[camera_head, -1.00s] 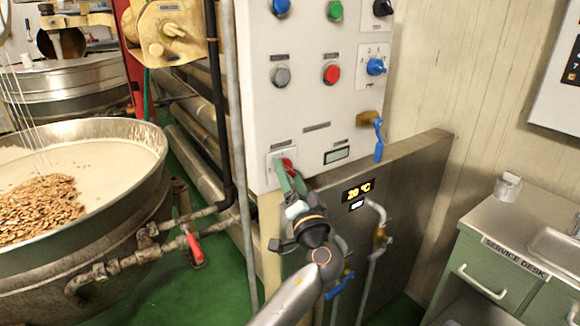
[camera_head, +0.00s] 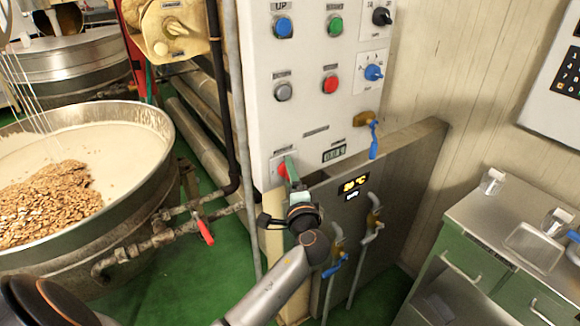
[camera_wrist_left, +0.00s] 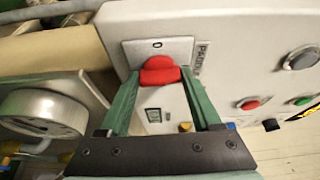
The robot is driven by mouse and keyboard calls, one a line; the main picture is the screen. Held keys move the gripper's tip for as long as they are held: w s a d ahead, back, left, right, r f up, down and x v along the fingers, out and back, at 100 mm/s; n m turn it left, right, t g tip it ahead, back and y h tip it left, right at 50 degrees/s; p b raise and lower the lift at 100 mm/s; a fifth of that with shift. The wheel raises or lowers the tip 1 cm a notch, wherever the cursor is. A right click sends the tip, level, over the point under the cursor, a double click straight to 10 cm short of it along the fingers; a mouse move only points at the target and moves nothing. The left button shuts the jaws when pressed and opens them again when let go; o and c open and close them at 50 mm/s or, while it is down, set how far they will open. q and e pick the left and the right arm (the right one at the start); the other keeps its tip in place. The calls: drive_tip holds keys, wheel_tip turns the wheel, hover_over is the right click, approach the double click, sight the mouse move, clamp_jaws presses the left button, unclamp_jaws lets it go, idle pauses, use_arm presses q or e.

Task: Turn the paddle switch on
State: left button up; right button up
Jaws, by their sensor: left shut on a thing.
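The paddle switch is a red knob (camera_head: 281,169) on a pale plate at the lower left of the white control panel (camera_head: 310,110). In the left wrist view the red knob (camera_wrist_left: 160,71) sits between two green fingers, below a small "0" mark. My left gripper (camera_head: 290,174) reaches up to the switch from below, with its fingers around the knob and shut on it. The fingers partly hide the knob in the head view. The right gripper is not in view.
Blue, green, grey and red buttons (camera_head: 330,84) and a blue selector (camera_head: 373,73) sit higher on the panel. A blue-handled valve (camera_head: 373,140) juts out at its right. A kettle (camera_head: 150,195) stands at left, a green desk (camera_head: 470,262) at right.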

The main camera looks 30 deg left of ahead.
use_arm(q)
drive_tip(key=shift+r, duration=0.1)
idle(0.3)
drive_tip(key=o, duration=1.4)
